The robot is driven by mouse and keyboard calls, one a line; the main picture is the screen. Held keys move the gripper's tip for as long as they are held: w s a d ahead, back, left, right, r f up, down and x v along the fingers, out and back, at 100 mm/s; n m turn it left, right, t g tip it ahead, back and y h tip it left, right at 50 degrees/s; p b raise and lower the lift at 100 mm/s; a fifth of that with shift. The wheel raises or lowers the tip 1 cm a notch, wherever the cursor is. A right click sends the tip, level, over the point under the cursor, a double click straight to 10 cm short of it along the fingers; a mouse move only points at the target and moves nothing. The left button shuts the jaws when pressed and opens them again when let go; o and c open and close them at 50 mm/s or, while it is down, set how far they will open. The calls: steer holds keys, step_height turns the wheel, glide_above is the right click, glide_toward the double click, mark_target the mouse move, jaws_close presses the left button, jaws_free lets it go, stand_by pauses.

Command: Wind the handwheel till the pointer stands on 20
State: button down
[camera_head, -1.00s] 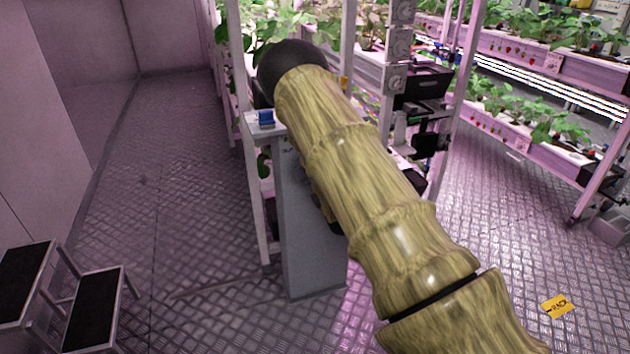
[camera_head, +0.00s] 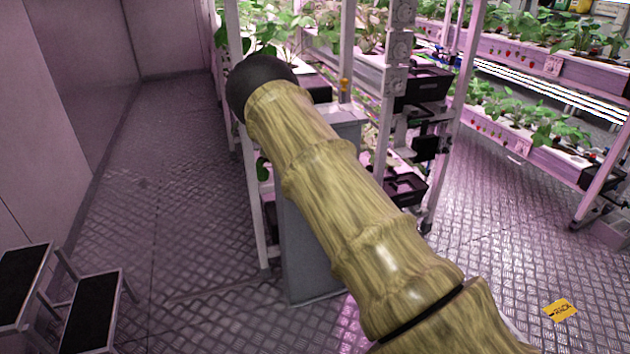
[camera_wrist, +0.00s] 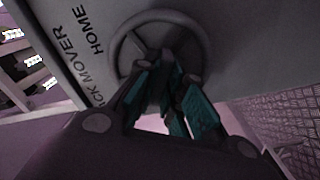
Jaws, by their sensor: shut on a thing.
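A grey handwheel (camera_wrist: 118,42) is on the face of a grey cabinet (camera_wrist: 226,30) in the wrist view. Dark lettering beside it reads "HOME" and "...CK MOVER". My gripper (camera_wrist: 172,76), with teal finger pads, is at the lower side of the wheel and shut on part of it. The fingers cover the gripped spot, so I cannot tell whether it is rim or handle. No pointer or scale shows. In the head view the grey cabinet (camera_head: 309,262) stands at the rack end. My arm hides the wheel and gripper there.
Plant racks (camera_head: 395,80) stand behind the cabinet and at the right. A black step stool (camera_head: 90,310) is at lower left. A yellow tag (camera_head: 560,310) lies on the floor at right. The left aisle floor (camera_head: 165,180) is clear.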

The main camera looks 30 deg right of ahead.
steer(key=c, duration=1.5)
jaws_free()
steer(key=shift+s+d+f, duration=0.1)
steer(key=shift+d, duration=0.05)
steer(key=v, duration=1.2)
